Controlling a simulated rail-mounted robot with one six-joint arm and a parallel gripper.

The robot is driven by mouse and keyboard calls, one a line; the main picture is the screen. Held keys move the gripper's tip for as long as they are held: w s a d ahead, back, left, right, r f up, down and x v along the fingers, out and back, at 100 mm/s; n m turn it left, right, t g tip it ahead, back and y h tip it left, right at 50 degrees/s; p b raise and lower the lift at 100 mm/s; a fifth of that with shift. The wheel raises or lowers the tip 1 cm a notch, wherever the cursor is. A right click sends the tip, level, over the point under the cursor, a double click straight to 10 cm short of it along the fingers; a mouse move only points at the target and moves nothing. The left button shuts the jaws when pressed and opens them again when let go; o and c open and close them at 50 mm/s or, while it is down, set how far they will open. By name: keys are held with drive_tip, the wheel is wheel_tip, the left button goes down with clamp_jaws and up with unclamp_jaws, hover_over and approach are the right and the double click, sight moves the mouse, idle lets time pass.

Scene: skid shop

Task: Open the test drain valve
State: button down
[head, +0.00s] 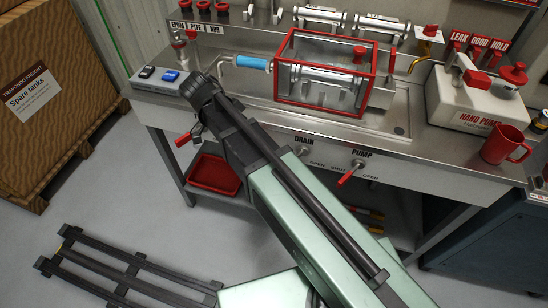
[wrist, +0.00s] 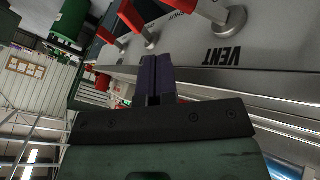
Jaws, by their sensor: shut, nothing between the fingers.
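In the head view the drain valve's round metal hub (head: 304,151) is on the bench's front panel, under the DRAIN label. My arm covers the area beside it, and I cannot make out its lever there. In the wrist view a red lever (wrist: 130,17), probably the drain valve's, stands on a metal hub beyond my fingers. My gripper (wrist: 152,60) is shut and empty, its dark fingers pressed together. The fingertips appear just short of that lever, apart from it as far as I can tell. In the head view my fingers are hidden behind my arm.
The vent valve (wrist: 231,21) is near the fingers, beside its VENT label. The pump valve's red lever (head: 350,175) is right of the drain. A red-framed cage (head: 283,100), a hand pump (head: 465,105) and a red mug (head: 503,146) stand on the bench. A red tray (head: 214,175) lies below.

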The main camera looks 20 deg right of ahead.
drive_tip(key=s+d+f+b, duration=0.6)
drive_tip(key=d+f+b, duration=0.1)
drive_tip(key=f+b, duration=0.1)
drive_tip(key=shift+d, duration=0.2)
idle(0.4)
